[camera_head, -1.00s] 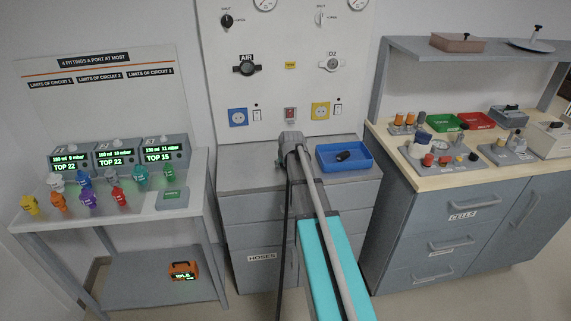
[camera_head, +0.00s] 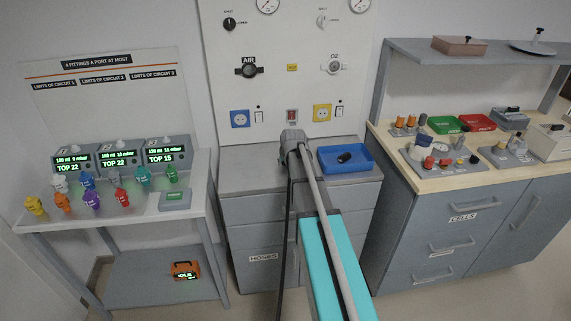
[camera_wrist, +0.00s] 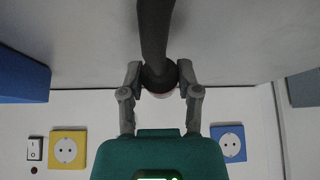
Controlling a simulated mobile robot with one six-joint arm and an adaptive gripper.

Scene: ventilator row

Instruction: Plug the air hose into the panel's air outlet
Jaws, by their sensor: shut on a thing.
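The air outlet (camera_head: 249,69), a dark round fitting under the AIR label, is on the left of the white wall panel (camera_head: 290,95). My gripper (camera_head: 293,137) is below it and to its right, in front of the panel's lower edge. In the wrist view my gripper (camera_wrist: 160,78) is shut around the end of a dark hose (camera_wrist: 155,30). A pale, reddish-edged end piece shows between the fingers, mostly hidden. In the head view a thin dark line beside my arm looks like the hose (camera_head: 283,230) hanging down. The outlet is not in the wrist view.
The O2 outlet (camera_head: 335,66) is right of the air outlet. A blue socket (camera_head: 240,118) and a yellow socket (camera_head: 322,113) sit low on the panel. A blue tray (camera_head: 345,159) stands on the cabinet right of my gripper. The panel front between gripper and outlet looks clear.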

